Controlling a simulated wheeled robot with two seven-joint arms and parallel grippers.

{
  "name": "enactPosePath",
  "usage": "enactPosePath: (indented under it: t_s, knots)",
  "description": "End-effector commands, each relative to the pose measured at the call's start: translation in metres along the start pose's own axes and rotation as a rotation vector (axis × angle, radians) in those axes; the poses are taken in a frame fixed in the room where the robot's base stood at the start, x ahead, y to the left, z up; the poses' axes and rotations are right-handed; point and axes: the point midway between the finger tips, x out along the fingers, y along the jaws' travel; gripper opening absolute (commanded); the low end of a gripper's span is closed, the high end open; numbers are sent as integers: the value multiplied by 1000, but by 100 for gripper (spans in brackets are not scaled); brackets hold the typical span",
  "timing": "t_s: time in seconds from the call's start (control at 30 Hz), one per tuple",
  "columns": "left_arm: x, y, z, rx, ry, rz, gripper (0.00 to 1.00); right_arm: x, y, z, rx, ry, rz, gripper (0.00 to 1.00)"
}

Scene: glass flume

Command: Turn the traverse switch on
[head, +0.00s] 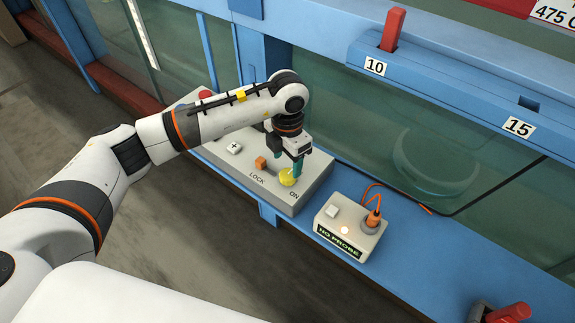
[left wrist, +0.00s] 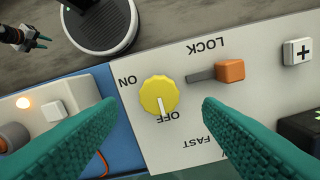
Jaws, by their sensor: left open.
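The traverse switch is a yellow round knob (head: 287,177) on the light grey control box (head: 318,180), beside the ON label. In the left wrist view the knob (left wrist: 153,92) sits between the ON and OFF labels, and its white pointer mark points at OFF. My left gripper (head: 287,165) is just above the knob, fingers down. Its teal fingers are open, one on either side of the knob in the left wrist view (left wrist: 158,104), with no visible contact. My right gripper (left wrist: 44,43) shows small at the top left of the left wrist view.
An orange LOCK slider (head: 261,162) and a plus button (head: 234,148) share the box. A NO PROBE unit (head: 335,216) with an orange cable stands to the right on the blue ledge (head: 460,255). The flume glass (head: 350,115) rises close behind.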

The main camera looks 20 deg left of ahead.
Motion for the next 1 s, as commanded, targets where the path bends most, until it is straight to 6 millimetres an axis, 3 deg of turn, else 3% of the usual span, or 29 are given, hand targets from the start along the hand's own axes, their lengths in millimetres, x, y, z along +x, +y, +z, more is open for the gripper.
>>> enactPosePath:
  t_s: [0.3, 0.67, 0.93, 1.0]
  knots:
    - [42, 1, 0, -1, 0, 3, 60, -18, 0, 2, 0, 0, 0, 36]
    - [49, 0, 0, 0, 1, 1, 60, -18, 0, 2, 0, -1, 0, 36]
    - [49, 0, 0, 0, 2, 2, 18, -18, 0, 2, 1, -1, 0, 36]
    - [49, 0, 0, 1, 2, 2, 16, -18, 0, 2, 1, -1, 0, 36]
